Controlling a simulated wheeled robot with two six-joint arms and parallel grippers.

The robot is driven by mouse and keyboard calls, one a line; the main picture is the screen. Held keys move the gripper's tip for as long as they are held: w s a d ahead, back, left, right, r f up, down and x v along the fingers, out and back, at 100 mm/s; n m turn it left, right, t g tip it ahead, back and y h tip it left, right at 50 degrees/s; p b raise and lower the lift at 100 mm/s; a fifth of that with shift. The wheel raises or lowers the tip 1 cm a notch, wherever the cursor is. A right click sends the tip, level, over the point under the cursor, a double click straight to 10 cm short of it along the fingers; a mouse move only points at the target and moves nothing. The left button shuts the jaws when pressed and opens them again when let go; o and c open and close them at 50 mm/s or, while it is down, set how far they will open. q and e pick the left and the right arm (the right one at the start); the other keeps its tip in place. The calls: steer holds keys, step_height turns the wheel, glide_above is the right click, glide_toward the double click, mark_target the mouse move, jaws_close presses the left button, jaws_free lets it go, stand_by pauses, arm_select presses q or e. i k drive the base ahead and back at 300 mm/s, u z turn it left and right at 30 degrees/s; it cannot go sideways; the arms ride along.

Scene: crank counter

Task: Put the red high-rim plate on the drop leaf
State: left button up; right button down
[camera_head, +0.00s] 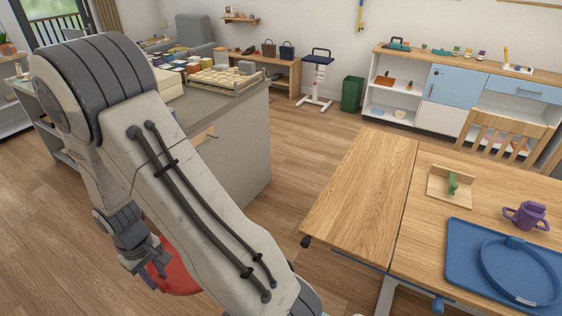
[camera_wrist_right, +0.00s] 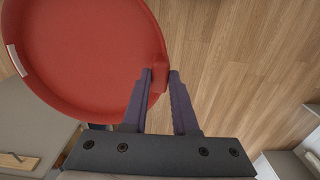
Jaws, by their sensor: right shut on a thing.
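The red high-rim plate (camera_head: 178,279) is partly hidden behind my right arm in the head view, left of the table. In the right wrist view the plate (camera_wrist_right: 85,50) fills the upper left, with a block-like tab on its rim. My right gripper (camera_head: 150,270) is shut on that tab, which sits between its fingertips (camera_wrist_right: 160,78). The plate is held above the wooden floor, apart from the table. The drop leaf (camera_head: 362,190) is the bare wooden panel along the table's left side, level with the top. My left gripper is not in view.
On the table (camera_head: 415,243) are a blue tray (camera_head: 462,262) with a blue plate (camera_head: 515,268), a purple cup (camera_head: 527,216) and a wooden stand (camera_head: 440,187) with a green piece. A grey counter (camera_head: 235,150) stands behind my arm. Floor lies between counter and leaf.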

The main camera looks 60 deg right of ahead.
mark_target(359, 206)
steer(key=z, duration=0.7)
steer(key=i, duration=0.8)
steer(key=z, duration=1.3)
steer(key=i, duration=0.25)
steer(key=z, duration=0.1)
